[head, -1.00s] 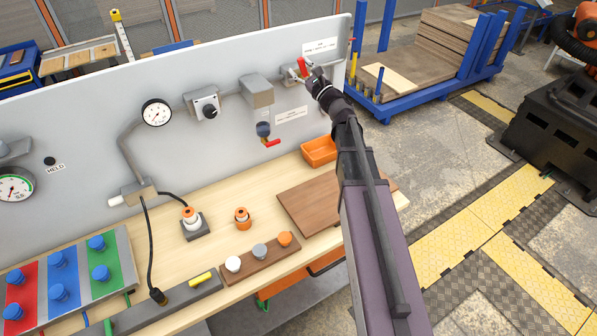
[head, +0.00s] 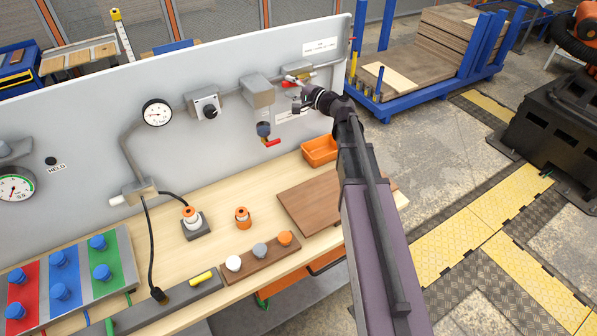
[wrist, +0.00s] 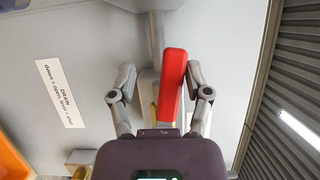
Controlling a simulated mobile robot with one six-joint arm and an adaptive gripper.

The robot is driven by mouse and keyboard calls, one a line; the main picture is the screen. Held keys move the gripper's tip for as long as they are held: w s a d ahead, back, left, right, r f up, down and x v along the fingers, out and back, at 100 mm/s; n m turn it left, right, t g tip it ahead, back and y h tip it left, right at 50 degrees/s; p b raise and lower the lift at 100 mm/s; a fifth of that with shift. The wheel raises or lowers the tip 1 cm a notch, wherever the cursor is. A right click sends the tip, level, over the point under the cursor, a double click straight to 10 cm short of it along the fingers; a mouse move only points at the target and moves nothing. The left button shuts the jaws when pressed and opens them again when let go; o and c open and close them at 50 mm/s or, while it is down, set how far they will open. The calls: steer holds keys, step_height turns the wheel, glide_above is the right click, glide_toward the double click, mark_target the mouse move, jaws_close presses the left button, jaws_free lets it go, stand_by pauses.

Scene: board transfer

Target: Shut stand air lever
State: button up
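The red-handled lever (head: 288,84) is at the upper right of the grey panel, on the pipe, partly hidden by my gripper. In the wrist view the red lever (wrist: 172,85) lies roughly in line with the pipe behind it. My gripper (head: 298,92) is at the lever. In the wrist view my gripper (wrist: 160,76) has its fingers apart, one on each side of the lever. The right finger is close to the lever and a wider gap shows on the left; whether either touches is unclear.
A second red lever (head: 271,143) hangs lower on the panel, left of my gripper. A drain label (wrist: 62,92) shows in the wrist view. An orange bin (head: 319,150) and a brown board (head: 318,203) are on the bench below. A blue cart (head: 385,95) stands behind, right.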

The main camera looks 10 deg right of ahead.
steer(key=v, duration=1.3)
steer(key=s+a+f+n+g+h+b, duration=0.2)
steer(key=s+a+f+n+g, duration=0.1)
steer(key=f, duration=0.6)
steer(key=s+a+f+n+g+h+b, duration=0.1)
steer(key=s+a+f+n+g+b, duration=0.2)
steer(key=s+a+f+g, duration=0.3)
step_height(320, 180, down, 3)
steer(key=shift+a+f+n+h, duration=0.1)
steer(key=shift+a+n+h, duration=0.3)
steer(key=shift+a, duration=0.15)
steer(key=s+f+n+g+h, duration=0.1)
steer(key=s+f+h, duration=0.1)
steer(key=s, duration=0.1)
steer(key=s+f+n+g+h, duration=0.1)
steer(key=s+g+h, duration=0.1)
steer(key=s, duration=0.1)
steer(key=s+d+f+n+g+h, duration=0.1)
steer(key=s+f+h, duration=0.1)
steer(key=h, duration=0.1)
steer(key=shift+s+f, duration=0.35)
steer(key=shift+s, duration=0.05)
steer(key=shift+s+d+g+h, duration=0.4)
steer(key=shift+s+h, duration=0.15)
steer(key=shift+h, duration=0.05)
